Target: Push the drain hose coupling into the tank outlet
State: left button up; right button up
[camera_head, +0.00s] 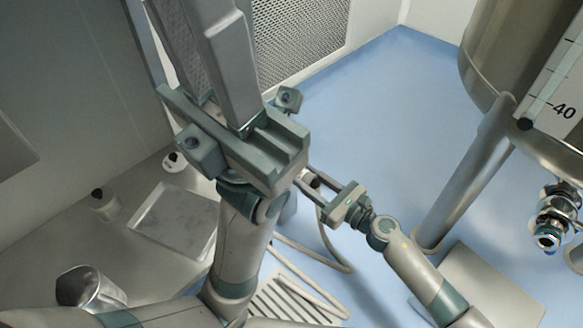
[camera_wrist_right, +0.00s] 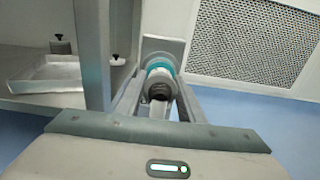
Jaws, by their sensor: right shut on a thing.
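The tank outlet (camera_head: 550,228) is a shiny metal fitting under the steel tank (camera_head: 492,55) at the right of the head view. My right gripper (camera_head: 309,184) is at the centre, well left of the outlet, its fingers pointing up and left. It is shut on the hose coupling, a dark piece (camera_wrist_right: 160,91) between the fingers in the right wrist view; the fingers hide part of it. The pale hose (camera_head: 328,245) hangs below it. My left gripper (camera_head: 205,45) is large in the upper middle, close to the camera; its finger gap is not clear.
A grey bench at the left carries a shallow tray (camera_head: 175,222), a metal beaker (camera_head: 90,290) and small dark-topped containers (camera_head: 104,204). A tank leg (camera_head: 465,180) stands between the right gripper and the outlet. Blue floor is open behind.

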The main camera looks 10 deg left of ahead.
jog(key=shift+s+d, duration=0.1)
jog(key=shift+d, duration=0.05)
jog(key=shift+v, duration=2)
jog(key=v, duration=0.4)
jog(key=shift+b, duration=0.3)
